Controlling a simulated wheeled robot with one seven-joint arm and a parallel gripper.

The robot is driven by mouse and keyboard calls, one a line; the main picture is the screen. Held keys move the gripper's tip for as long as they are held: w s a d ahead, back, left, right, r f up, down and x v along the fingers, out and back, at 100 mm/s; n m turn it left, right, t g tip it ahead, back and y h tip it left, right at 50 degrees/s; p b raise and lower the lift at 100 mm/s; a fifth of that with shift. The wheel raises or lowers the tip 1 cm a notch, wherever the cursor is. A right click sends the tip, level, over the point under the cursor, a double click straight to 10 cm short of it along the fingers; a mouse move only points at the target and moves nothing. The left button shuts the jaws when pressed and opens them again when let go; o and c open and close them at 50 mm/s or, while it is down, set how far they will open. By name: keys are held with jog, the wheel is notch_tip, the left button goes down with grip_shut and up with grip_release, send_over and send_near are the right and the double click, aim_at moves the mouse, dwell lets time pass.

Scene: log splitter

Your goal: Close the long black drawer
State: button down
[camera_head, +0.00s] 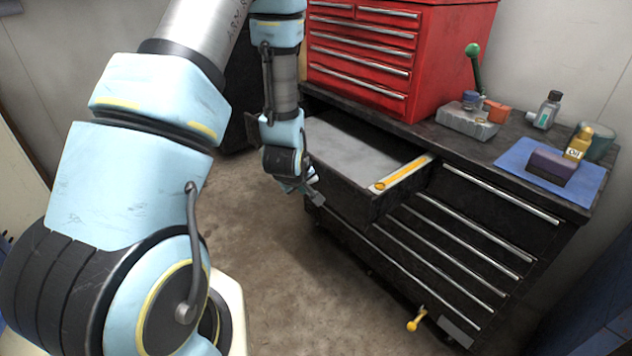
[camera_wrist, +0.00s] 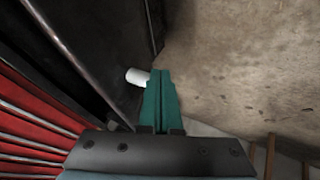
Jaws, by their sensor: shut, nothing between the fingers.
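The long black drawer (camera_head: 345,200) is pulled out from the upper left of the black cabinet, its grey inside floor showing.
A yellow tool (camera_head: 402,173) lies along the open drawer's right side. The red tool chest (camera_head: 400,60) stands on the cabinet top, with a blue mat (camera_head: 590,185) and bottles at the right. A yellow-handled object (camera_head: 416,320) sticks out low on the cabinet. Concrete floor is clear in front.

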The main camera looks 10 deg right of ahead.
aim_at(319, 188)
jog(key=shift+w+d+f+p, duration=0.35)
jog(key=shift+w+d, duration=0.15)
jog(key=shift+d, duration=0.2)
jog(key=shift+w+d+f+p, duration=0.3)
jog(key=shift+w+d+p, duration=0.15)
jog(key=shift+d, duration=0.3)
jog(key=shift+w+d+f+p, duration=0.3)
jog(key=shift+w+d, duration=0.25)
jog(key=shift+d, duration=0.15)
